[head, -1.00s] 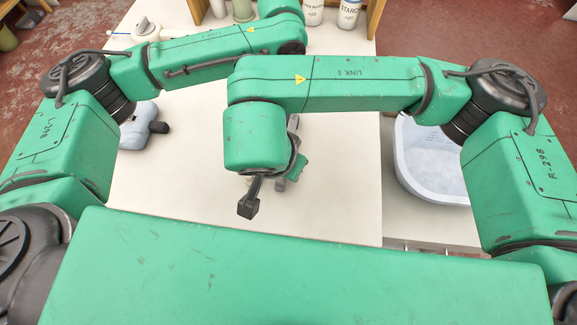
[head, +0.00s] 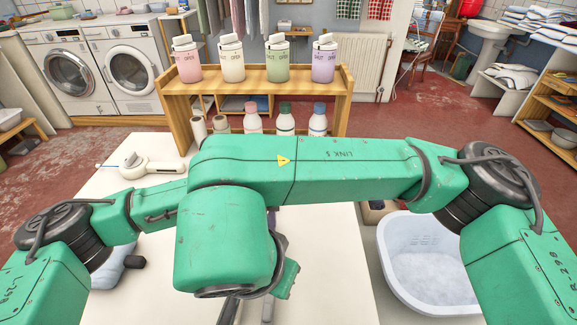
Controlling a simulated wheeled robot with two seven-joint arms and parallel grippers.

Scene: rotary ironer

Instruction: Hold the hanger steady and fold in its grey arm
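The hanger and its grey arm cannot be made out in the head view. My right arm reaches across the white table, and its large green wrist covers the table's middle. Only a dark piece of my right gripper (head: 229,311) shows under that wrist at the bottom edge, and its fingertips are cut off or hidden. My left arm comes in from the left and passes behind my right arm, so my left gripper is hidden. A small grey and green part shows just right of the wrist, too covered to identify.
The white table (head: 335,265) has bare room on its right. A white handled device (head: 152,164) lies at its back left. A wooden shelf (head: 255,88) with several bottles stands behind. A pale blue tub (head: 425,265) is on the right. A blue-grey object (head: 112,272) lies left.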

